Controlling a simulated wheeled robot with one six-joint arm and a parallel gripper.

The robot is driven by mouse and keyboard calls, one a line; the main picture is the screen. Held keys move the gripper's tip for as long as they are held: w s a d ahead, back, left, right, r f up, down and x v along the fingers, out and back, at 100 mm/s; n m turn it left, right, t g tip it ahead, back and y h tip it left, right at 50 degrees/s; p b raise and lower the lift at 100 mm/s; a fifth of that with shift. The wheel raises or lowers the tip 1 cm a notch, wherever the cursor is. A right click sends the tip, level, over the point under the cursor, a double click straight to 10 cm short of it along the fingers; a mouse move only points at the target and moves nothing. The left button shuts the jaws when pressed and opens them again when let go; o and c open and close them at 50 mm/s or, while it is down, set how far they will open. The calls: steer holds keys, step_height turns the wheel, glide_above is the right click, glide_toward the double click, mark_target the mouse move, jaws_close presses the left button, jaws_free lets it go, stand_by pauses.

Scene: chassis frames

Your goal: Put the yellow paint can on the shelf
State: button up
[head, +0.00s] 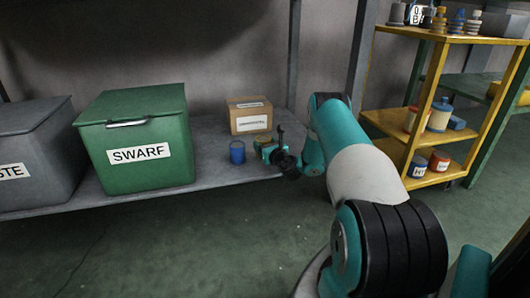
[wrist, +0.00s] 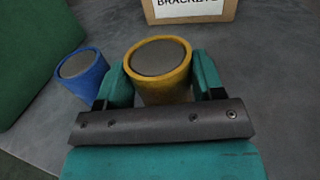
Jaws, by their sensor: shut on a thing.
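The yellow paint can (wrist: 158,88) is between the two teal fingers of my gripper (wrist: 163,76) in the wrist view, its round grey top showing. My gripper is shut on it. In the head view my gripper (head: 268,150) is low over the grey shelf board (head: 213,141), right of a blue can, and mostly hides the yellow can. I cannot tell whether the can touches the board.
The blue can (head: 237,152) stands close left of my gripper. A cardboard box (head: 249,116) is behind it. The green SWARF bin (head: 138,140) and a grey bin (head: 38,155) are left. A yellow rack (head: 443,110) with cans stands right.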

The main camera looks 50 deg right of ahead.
steer(key=shift+f, duration=0.55)
steer(key=o, duration=1.1)
steer(key=shift+c, duration=0.2)
steer(key=shift+r, duration=0.15)
